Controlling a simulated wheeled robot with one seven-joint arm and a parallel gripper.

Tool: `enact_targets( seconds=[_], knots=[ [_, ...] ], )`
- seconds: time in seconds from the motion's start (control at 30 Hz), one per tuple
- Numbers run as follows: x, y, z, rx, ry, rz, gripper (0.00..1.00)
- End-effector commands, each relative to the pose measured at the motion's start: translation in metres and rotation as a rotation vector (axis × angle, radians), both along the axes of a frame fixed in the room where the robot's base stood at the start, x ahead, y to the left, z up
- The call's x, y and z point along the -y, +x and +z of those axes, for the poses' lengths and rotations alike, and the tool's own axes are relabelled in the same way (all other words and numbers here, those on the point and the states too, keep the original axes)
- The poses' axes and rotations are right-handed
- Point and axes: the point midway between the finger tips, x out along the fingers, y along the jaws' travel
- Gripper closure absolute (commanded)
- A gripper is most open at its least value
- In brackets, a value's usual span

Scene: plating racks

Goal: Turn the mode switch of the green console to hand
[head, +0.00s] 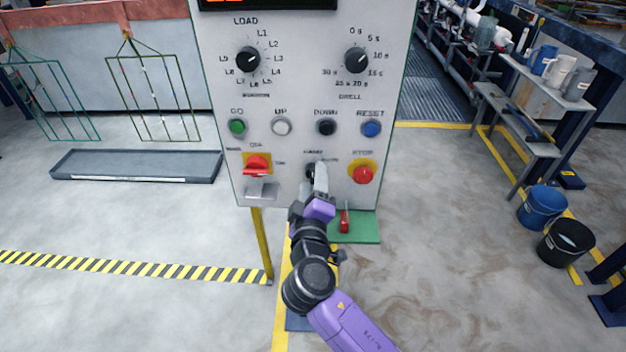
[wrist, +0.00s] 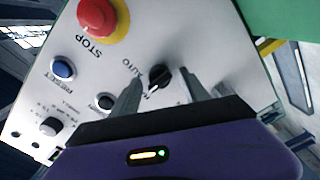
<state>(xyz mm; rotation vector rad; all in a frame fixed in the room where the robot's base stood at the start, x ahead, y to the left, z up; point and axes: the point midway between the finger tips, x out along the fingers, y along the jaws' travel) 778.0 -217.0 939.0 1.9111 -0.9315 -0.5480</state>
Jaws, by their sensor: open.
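The green console (head: 222,95) has a pale panel with green edges and stands upright in front of me. Its mode switch (head: 310,172) is a small black knob in the lower middle of the panel, partly hidden behind my gripper (head: 321,180) in the head view. In the wrist view the mode switch (wrist: 159,76) shows between my two fingertips (wrist: 161,82). AUTO is printed beside it, and another label is mostly hidden by a finger. My gripper is open around the knob, and I cannot tell whether either finger touches it. I cannot tell its setting for sure.
The red STOP button (head: 363,173) is close right of the switch, and a red-and-yellow rotary switch (head: 257,165) is to the left. A row of buttons and the LOAD (head: 248,60) and DWELL (head: 357,60) dials are above. A green ledge (head: 365,228) is below.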

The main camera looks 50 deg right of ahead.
Motion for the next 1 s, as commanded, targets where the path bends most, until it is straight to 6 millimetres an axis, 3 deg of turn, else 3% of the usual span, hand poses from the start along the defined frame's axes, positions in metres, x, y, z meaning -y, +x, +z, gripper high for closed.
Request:
enact_targets(
  seconds=[0.4,1.0],
  knots=[
    [-0.049,-0.038,-0.002,-0.001,0.0,0.003,0.47],
    [-0.054,-0.042,0.0,-0.001,-0.001,0.0,0.47]
  ],
)
